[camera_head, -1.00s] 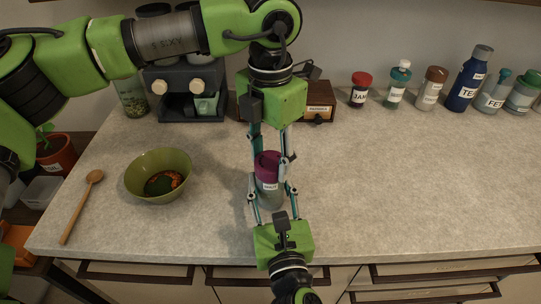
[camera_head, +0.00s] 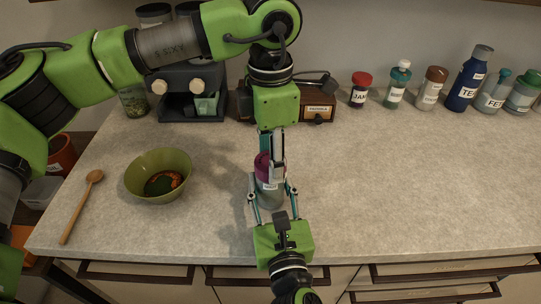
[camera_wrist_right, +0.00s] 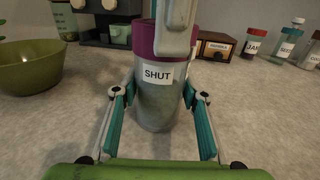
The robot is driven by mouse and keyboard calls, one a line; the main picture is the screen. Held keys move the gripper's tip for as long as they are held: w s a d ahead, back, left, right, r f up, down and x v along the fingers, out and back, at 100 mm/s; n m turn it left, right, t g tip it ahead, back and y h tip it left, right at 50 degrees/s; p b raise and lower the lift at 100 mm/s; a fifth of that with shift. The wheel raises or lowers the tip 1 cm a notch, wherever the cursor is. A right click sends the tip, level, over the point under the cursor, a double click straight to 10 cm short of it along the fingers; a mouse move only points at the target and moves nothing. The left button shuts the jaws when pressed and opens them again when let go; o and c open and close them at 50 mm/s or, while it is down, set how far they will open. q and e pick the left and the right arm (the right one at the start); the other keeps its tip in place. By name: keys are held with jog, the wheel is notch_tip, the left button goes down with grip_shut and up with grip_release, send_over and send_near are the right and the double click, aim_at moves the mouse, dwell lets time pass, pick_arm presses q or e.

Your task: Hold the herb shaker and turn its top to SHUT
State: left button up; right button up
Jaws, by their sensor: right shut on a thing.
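The herb shaker (camera_head: 270,187) stands upright on the counter, with a grey body and a purple top. In the right wrist view its body (camera_wrist_right: 155,105) bears a white label reading SHUT, just below the purple top (camera_wrist_right: 142,38). My right gripper (camera_head: 273,196) is shut on the body from the front, one finger on each side. My left gripper (camera_head: 272,152) points down from above at the purple top. One of its fingers stands in front of the top in the right wrist view; the other is hidden, so I cannot tell whether they grip it.
A green bowl (camera_head: 158,176) and a wooden spoon (camera_head: 81,206) lie to the left. A grey machine (camera_head: 190,92) and a small wooden drawer box (camera_head: 319,103) stand behind. Several labelled bottles line the back right. The counter's right half is clear.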

pick_arm(q)
jog(key=m, duration=0.6)
jog(key=shift+m, duration=0.3)
jog(key=m, duration=0.5)
jog(key=shift+w, duration=0.1)
jog(key=shift+a+m, duration=0.1)
jog(key=shift+m, duration=0.3)
jog(key=o, duration=1.1)
notch_tip(320, 180, up, 12)
